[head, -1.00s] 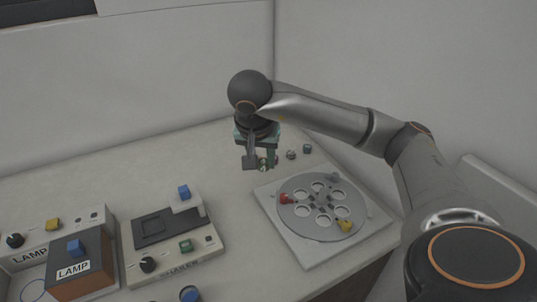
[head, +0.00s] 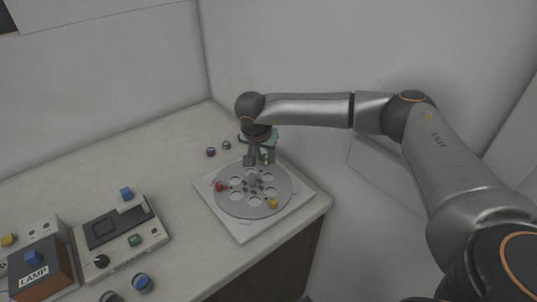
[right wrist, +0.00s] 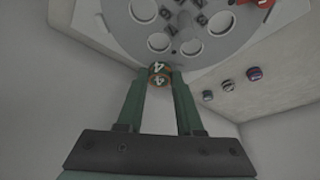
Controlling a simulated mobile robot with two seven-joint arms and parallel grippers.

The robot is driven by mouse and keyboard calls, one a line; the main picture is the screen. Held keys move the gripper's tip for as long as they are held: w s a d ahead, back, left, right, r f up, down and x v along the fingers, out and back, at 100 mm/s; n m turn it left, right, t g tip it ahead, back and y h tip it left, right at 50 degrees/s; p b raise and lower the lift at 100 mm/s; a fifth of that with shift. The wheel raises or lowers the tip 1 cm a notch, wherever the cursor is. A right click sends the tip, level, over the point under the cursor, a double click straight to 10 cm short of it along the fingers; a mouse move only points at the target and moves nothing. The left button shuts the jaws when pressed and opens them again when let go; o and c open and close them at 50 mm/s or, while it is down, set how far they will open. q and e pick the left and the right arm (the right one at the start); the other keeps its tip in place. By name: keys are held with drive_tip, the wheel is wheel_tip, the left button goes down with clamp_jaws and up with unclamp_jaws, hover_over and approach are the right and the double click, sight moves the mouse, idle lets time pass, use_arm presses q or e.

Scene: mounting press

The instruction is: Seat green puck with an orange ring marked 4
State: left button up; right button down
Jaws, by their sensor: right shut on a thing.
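The green puck with an orange ring marked 4 (right wrist: 159,73) is between the fingertips of my right gripper (right wrist: 159,82), which is shut on it. In the head view my right gripper (head: 259,161) hangs over the far edge of the round grey plate (head: 228,206); the puck is too small to make out there. The plate has several round holes around its middle and also shows in the right wrist view (right wrist: 190,62). In that view the puck appears at the plate's near rim, not over a hole. My left gripper is not in view.
A red part (head: 220,187) and a yellow part (head: 272,203) sit on the plate. Loose small pucks, one dark (head: 210,152) and one grey (head: 227,145), stand behind it. A control box (head: 122,240) and a lamp box (head: 42,268) stand at left.

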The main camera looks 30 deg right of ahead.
sight(269, 178)
drive_tip(key=shift+d, duration=0.25)
drive_tip(key=shift+f+b, duration=2.4)
drive_tip(key=shift+f, duration=0.9)
drive_tip(key=shift+s, duration=0.1)
drive_tip(key=shift+c, duration=2.4)
unclamp_jaws()
